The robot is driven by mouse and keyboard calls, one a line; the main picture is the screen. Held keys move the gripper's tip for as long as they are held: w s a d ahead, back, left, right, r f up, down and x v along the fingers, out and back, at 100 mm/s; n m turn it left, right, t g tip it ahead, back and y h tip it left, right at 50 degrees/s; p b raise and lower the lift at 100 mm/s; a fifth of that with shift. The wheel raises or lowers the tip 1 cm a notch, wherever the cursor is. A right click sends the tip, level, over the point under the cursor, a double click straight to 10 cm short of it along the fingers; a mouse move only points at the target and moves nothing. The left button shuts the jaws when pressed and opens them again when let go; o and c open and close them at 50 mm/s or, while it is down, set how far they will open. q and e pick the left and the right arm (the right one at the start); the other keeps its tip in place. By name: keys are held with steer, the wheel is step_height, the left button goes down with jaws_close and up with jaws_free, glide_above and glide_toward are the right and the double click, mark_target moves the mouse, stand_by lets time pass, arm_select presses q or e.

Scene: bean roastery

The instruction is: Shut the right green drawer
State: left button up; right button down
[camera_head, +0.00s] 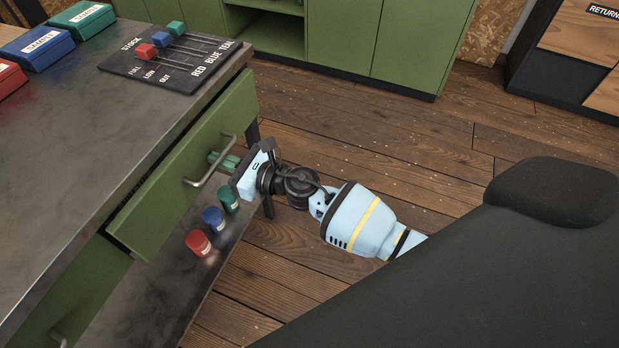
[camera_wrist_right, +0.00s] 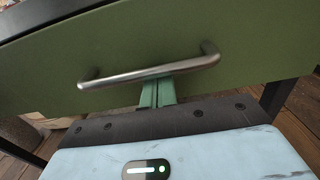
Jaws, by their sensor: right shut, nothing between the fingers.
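The right green drawer (camera_head: 150,207) is under the metal-topped bench, with a silver bar handle (camera_head: 207,168). Its front stands out from the bench edge, farther than the left green drawer (camera_head: 85,285); its inside is hidden. My right gripper (camera_head: 222,162) is at the drawer front, close to the handle. In the right wrist view the handle (camera_wrist_right: 150,76) spans the green front (camera_wrist_right: 135,45). The green fingers (camera_wrist_right: 158,93) are shut together with nothing between them, just below the bar. I cannot tell whether they touch the front. My left gripper is not in view.
Red (camera_head: 198,243), blue (camera_head: 213,219) and green (camera_head: 229,198) canisters stand on a low shelf below the drawer. A slider board (camera_head: 150,68) and coloured boxes sit on the bench top (camera_head: 90,150). The wooden floor (camera_head: 370,130) to the right is open.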

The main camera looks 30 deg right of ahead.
mark_target(207, 153)
steer(key=x, duration=0.3)
steer(key=shift+w+a+b, duration=0.1)
steer(key=shift+a+b, duration=0.05)
steer(key=shift+b, duration=0.2)
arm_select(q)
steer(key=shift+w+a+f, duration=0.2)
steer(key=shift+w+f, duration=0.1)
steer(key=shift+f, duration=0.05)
arm_select(e)
steer(key=shift+r, duration=0.2)
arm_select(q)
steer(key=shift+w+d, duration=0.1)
arm_select(e)
steer(key=shift+w+r, duration=0.1)
steer(key=shift+r, duration=0.05)
